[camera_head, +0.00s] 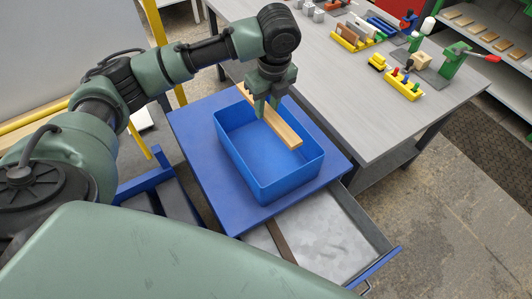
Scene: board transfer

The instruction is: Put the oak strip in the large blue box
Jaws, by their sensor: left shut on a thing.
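The oak strip (284,131) is a long light-brown bar. My left gripper (266,108) points down and is shut on the oak strip near its far part. The strip slants from upper left to lower right over the large blue box (248,184). Its near end appears above the inside of the box, close to the right wall; whether it touches the box I cannot tell. The box is open-topped and stands on a blue cabinet top (196,131). Its visible floor is bare. My right gripper is not in view.
An open drawer (325,232) sticks out below the cabinet top. A grey table (345,100) stands behind and to the right, with a yellow tool rack (352,40), a yellow screwdriver block (404,86) and a green clamp (450,67). A shelf (490,38) stands at far right.

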